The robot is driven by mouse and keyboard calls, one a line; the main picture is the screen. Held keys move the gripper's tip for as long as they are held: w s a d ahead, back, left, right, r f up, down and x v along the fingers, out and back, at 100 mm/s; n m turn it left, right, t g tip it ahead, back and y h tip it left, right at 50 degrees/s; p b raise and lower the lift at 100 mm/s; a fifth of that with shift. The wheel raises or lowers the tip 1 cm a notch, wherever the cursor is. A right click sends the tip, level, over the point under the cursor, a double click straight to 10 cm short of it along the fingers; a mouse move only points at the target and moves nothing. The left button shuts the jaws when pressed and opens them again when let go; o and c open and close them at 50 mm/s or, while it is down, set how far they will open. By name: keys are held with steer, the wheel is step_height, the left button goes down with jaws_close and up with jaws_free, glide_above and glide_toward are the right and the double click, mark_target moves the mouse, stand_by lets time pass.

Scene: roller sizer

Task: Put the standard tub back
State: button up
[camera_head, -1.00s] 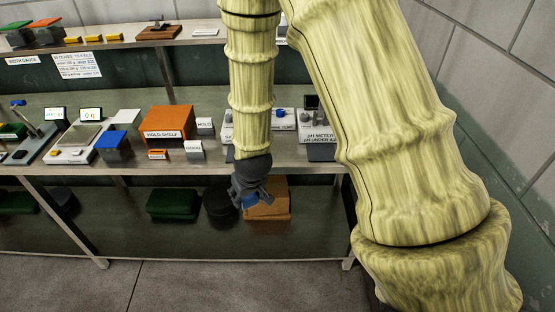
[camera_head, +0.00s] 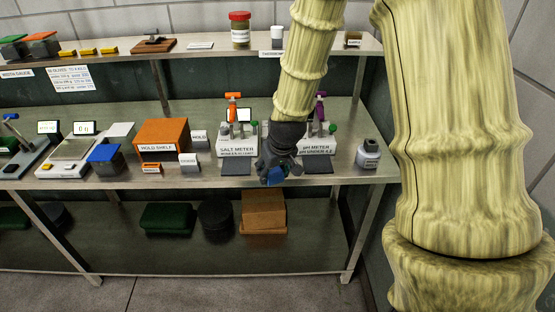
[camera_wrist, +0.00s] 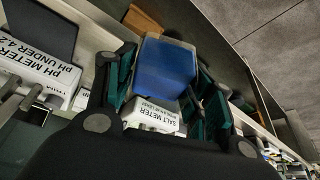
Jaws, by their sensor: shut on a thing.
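My gripper (camera_head: 279,168) is shut on a blue tub (camera_head: 272,177) at the bench's front edge, in front of the salt meter and pH meter. The salt meter (camera_head: 238,145) is a white labelled block, partly hidden by my arm. The pH meter (camera_head: 318,147) stands right of it.
An orange mold shelf (camera_head: 163,133) and a blue-topped grey block (camera_head: 105,157) stand on the bench to the left. A small grey bottle (camera_head: 368,154) is at its right end. Dark pads lie before both meters. Boxes (camera_head: 263,211) fill part of the lower shelf.

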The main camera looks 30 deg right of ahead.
steer(key=w+d, duration=0.2)
steer(key=w+d+p, duration=0.1)
steer(key=w+d, duration=0.1)
steer(key=w, duration=0.1)
steer(key=w+d+f+p, duration=0.1)
steer(key=w+d, duration=0.1)
steer(key=shift+w+d, duration=0.4)
steer(key=shift+f+p, duration=0.9)
steer(key=shift+f, duration=0.8)
steer(key=shift+f, duration=0.1)
steer(key=o, duration=1.1)
steer(key=shift+o, duration=0.3)
